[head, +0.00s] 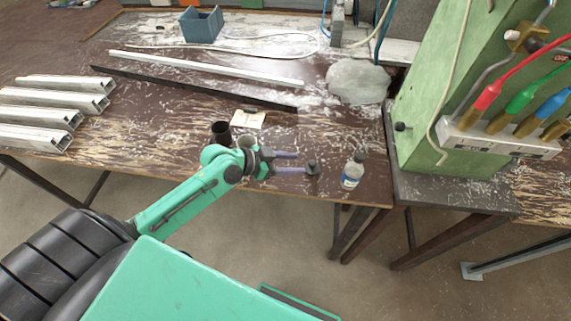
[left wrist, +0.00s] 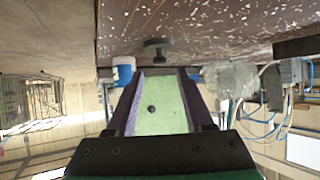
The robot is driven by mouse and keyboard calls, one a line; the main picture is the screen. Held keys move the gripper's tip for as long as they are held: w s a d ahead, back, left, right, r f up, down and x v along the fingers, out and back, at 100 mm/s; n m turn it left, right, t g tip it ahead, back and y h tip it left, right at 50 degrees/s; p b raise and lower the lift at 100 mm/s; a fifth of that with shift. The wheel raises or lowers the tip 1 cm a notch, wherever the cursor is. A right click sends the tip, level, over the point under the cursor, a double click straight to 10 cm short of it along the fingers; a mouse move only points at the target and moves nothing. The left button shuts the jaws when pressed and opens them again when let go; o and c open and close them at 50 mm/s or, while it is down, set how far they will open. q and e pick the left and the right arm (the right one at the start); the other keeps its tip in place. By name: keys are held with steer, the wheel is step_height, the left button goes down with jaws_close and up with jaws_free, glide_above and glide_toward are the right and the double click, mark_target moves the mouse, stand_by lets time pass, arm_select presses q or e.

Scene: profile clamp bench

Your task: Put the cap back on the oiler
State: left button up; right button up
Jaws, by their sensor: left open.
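A small clear bottle with a blue and white label (head: 351,174) stands upright near the table's front edge; it also shows in the left wrist view (left wrist: 122,72). It may be the oiler; whether its top is covered I cannot tell. A small dark flanged piece (head: 312,168), possibly the cap, is left of the bottle, just beyond my left fingertips. It also shows in the left wrist view (left wrist: 157,46), apart from the fingers. My left gripper (head: 297,163) is open, with nothing between its fingers. My right gripper is out of view.
A black cup (head: 221,133) and a pale block (head: 248,119) stand near my left wrist. Metal profiles (head: 40,116) lie at the left, long bars (head: 200,68) behind. A green cabinet (head: 420,110) with a dark knob stands right of the bottle. A blue bin (head: 201,25) is at the back.

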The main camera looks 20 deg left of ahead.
mark_target(309, 164)
arm_select(q)
steer(key=b+x, duration=0.2)
steer(key=x, duration=0.2)
steer(key=shift+w+d+f, duration=0.1)
steer(key=shift+w+f, duration=0.05)
steer(key=shift+f, duration=0.05)
steer(key=shift+b+x, duration=0.6)
steer(key=shift+x, duration=0.75)
steer(key=shift+r, duration=0.1)
jaws_close()
stand_by(0.4)
step_height(309, 164, up, 6)
steer(key=p, duration=0.5)
steer(key=shift+r+p, duration=0.1)
steer(key=shift+p, duration=0.25)
